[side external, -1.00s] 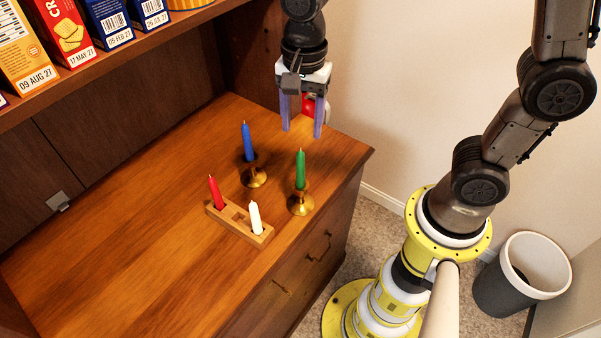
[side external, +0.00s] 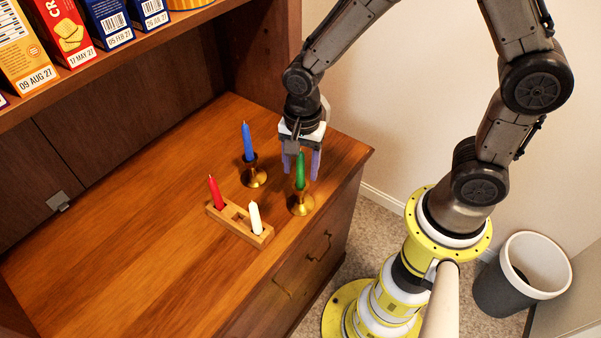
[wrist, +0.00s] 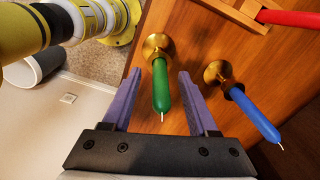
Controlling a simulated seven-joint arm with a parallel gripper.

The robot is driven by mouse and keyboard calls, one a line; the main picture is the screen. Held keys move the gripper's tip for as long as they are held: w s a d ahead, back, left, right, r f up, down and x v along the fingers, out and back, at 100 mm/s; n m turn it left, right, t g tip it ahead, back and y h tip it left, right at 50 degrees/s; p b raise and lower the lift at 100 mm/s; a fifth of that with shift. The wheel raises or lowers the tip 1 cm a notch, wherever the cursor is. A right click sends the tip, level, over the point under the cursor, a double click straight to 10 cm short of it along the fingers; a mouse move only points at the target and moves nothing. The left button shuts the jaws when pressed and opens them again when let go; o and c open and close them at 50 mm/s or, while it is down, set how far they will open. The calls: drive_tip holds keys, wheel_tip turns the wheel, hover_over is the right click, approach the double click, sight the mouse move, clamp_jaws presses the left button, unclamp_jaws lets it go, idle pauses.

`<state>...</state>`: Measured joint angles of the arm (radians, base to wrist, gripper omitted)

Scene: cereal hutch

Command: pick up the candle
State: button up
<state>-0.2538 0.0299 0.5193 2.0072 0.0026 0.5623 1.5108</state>
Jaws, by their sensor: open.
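A green candle (side external: 300,171) stands upright in a brass holder (side external: 302,203) near the front right edge of the hutch top. My gripper (side external: 301,172) is open and empty, with its purple fingers close to the green candle. In the wrist view the green candle (wrist: 161,88) lies between the two fingers (wrist: 156,88), with a gap on either side. A blue candle (side external: 248,142) stands in another brass holder (side external: 254,177) behind and to the left. A red candle (side external: 214,191) and a white candle (side external: 255,217) stand in a wooden block (side external: 233,229).
A shelf with several boxes (side external: 71,30) overhangs the back left. The blue candle (wrist: 257,113) is close beside one finger in the wrist view. The left part of the wooden top (side external: 120,235) is clear. A bin (side external: 520,280) stands on the floor at right.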

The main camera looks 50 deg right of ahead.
drive_tip(key=shift+f, duration=0.15)
clamp_jaws()
drive_tip(key=shift+r, duration=0.2)
idle(0.3)
drive_tip(key=shift+r, duration=0.25)
drive_tip(key=r, duration=0.3)
drive_tip(key=shift+s+d+r, duration=0.1)
drive_tip(key=shift+s, duration=0.2)
drive_tip(key=s+d+r, duration=0.3)
drive_tip(key=s+r, duration=0.6)
drive_tip(key=s, duration=0.4)
drive_tip(key=shift+d, duration=0.2)
